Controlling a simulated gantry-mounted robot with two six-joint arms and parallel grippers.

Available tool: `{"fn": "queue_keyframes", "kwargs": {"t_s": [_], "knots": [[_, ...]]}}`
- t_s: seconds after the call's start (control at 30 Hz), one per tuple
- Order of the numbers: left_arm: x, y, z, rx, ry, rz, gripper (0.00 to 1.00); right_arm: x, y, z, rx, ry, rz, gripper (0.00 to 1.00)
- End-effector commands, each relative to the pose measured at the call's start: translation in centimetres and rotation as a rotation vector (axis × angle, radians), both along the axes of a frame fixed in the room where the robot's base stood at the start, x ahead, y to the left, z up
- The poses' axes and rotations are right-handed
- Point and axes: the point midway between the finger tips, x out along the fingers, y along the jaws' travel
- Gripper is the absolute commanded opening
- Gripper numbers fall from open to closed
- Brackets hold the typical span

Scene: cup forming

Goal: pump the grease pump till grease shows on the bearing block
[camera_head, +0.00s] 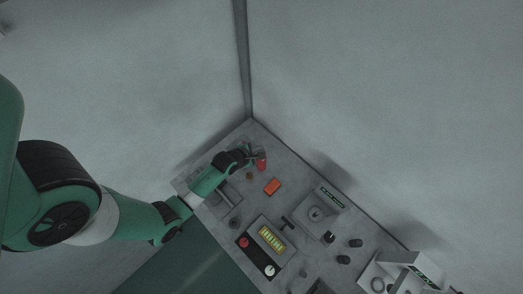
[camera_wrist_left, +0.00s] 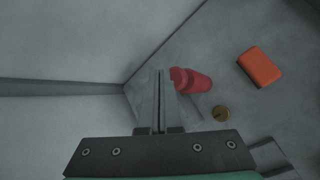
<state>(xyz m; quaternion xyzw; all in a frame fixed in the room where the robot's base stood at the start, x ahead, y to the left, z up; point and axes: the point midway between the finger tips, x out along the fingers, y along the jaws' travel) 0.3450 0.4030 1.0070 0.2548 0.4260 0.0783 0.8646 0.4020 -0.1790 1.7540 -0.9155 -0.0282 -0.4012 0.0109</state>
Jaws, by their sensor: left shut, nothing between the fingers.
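A red cylindrical thing (camera_head: 261,164), which may be the grease pump, stands near the table's back corner. In the left wrist view the red cylinder (camera_wrist_left: 195,82) shows just right of my fingertips. My left gripper (camera_head: 254,155) is shut and empty, close beside the red cylinder; I cannot tell whether they touch. In the left wrist view its fingers (camera_wrist_left: 160,74) are together. A grey block with a round part on top (camera_head: 315,213) may be the bearing block; no grease can be made out at this size. My right gripper is not in view.
An orange block (camera_head: 272,186) and a small brass disc (camera_head: 249,176) lie near the red cylinder. A panel with yellow parts and red and white knobs (camera_head: 270,240) is at the front. White bins (camera_head: 415,265) stand at the right. Walls meet behind the table corner.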

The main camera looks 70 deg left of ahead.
Motion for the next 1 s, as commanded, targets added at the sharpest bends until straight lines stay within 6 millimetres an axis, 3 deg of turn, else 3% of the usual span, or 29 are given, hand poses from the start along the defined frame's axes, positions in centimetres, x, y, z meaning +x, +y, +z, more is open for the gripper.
{"fn": "queue_keyframes", "kwargs": {"t_s": [1.0], "knots": [[0.01, 0.00, -0.85, 0.000, 0.000, 0.000, 0.00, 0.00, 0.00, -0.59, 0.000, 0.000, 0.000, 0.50]]}}
